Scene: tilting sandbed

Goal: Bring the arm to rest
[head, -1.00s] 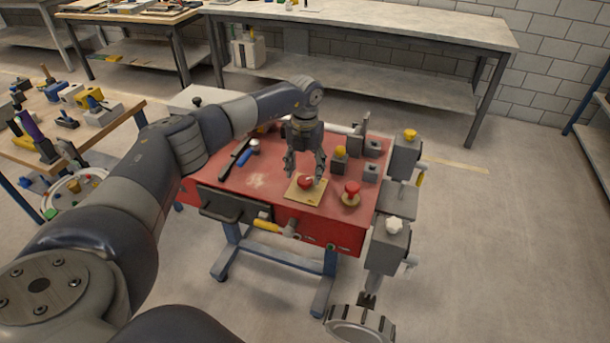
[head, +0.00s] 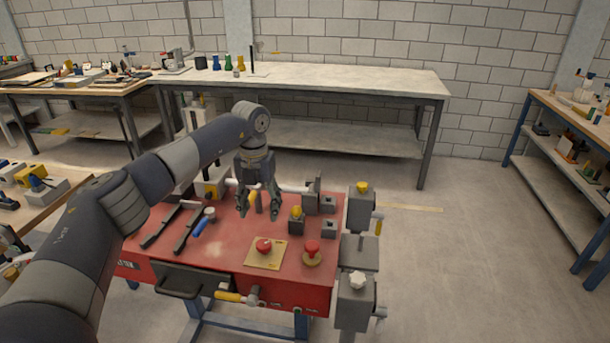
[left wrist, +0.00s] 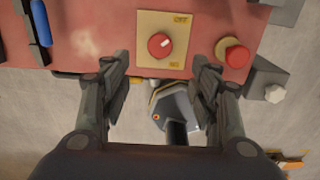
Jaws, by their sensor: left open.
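My left arm (head: 125,200) reaches in from the left over the red workbench (head: 225,255). Its gripper (head: 258,214) is open and empty, pointing down above the red top. In the left wrist view the two fingers of the gripper (left wrist: 165,95) stand wide apart with nothing between them. A red rotary knob (head: 264,245) on a yellow plate (head: 262,261) lies in front of the gripper; the knob also shows in the left wrist view (left wrist: 160,45). A red mushroom button (head: 312,247) stands to its right. My right gripper is not in view.
A yellow-topped block (head: 296,217) and grey blocks (head: 329,228) stand close right of the gripper. A blue-handled tool (head: 203,226) lies on its left. Grey units with a white star knob (head: 357,281) line the bench's right side. Floor (head: 450,250) to the right is clear.

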